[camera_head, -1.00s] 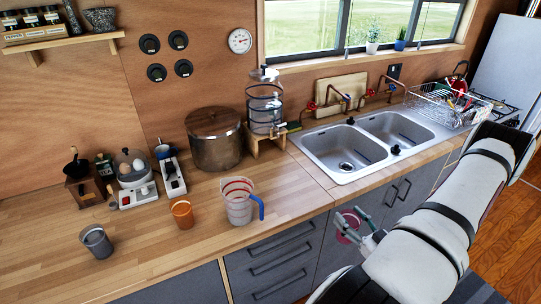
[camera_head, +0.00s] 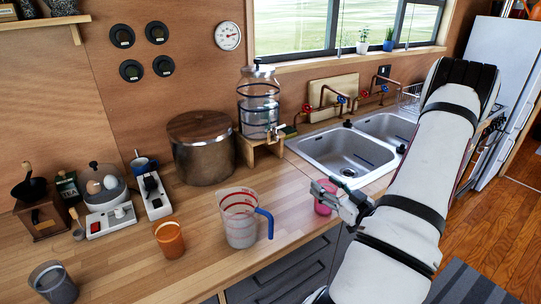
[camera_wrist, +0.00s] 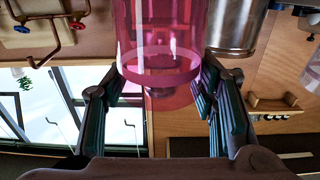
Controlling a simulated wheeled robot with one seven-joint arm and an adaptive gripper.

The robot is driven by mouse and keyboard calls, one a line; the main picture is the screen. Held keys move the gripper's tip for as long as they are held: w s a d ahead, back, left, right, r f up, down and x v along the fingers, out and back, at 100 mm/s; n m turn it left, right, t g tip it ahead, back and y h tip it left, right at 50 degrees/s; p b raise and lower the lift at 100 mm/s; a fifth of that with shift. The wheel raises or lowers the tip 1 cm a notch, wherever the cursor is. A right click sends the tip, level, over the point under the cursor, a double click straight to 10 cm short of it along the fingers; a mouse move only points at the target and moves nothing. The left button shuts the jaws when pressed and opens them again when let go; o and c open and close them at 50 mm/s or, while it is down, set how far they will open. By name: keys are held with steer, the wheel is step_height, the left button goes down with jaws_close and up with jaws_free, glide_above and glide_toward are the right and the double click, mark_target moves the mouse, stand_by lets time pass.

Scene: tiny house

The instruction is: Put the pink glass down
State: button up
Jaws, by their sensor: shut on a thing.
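The pink glass (camera_head: 324,196) is held in my gripper (camera_head: 340,193), which is shut on it. In the head view the glass is above or at the counter's front edge, right of the measuring jug and in front of the sink; I cannot tell whether its base touches the wood. The wrist view is upside down and shows the clear pink glass (camera_wrist: 160,50) between the two dark finger pads (camera_wrist: 165,100). The wooden counter (camera_head: 290,205) lies beside and behind the glass.
A measuring jug with a blue handle (camera_head: 239,220) stands left of the glass. An orange cup (camera_head: 169,240) and a grey cup (camera_head: 54,284) stand farther left. A large pot (camera_head: 203,150), a water dispenser (camera_head: 259,105) and the sink (camera_head: 345,150) are behind. Bare counter lies between jug and sink.

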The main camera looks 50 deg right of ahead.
steer(key=b+x, duration=1)
steer(key=x, duration=1.2)
steer(key=shift+w, duration=0.15)
steer(key=b+x, duration=0.2)
steer(key=x, duration=0.2)
steer(key=shift+w, duration=0.2)
steer(key=shift+s, duration=0.2)
steer(key=shift+f, duration=0.15)
steer(key=o, duration=1.7)
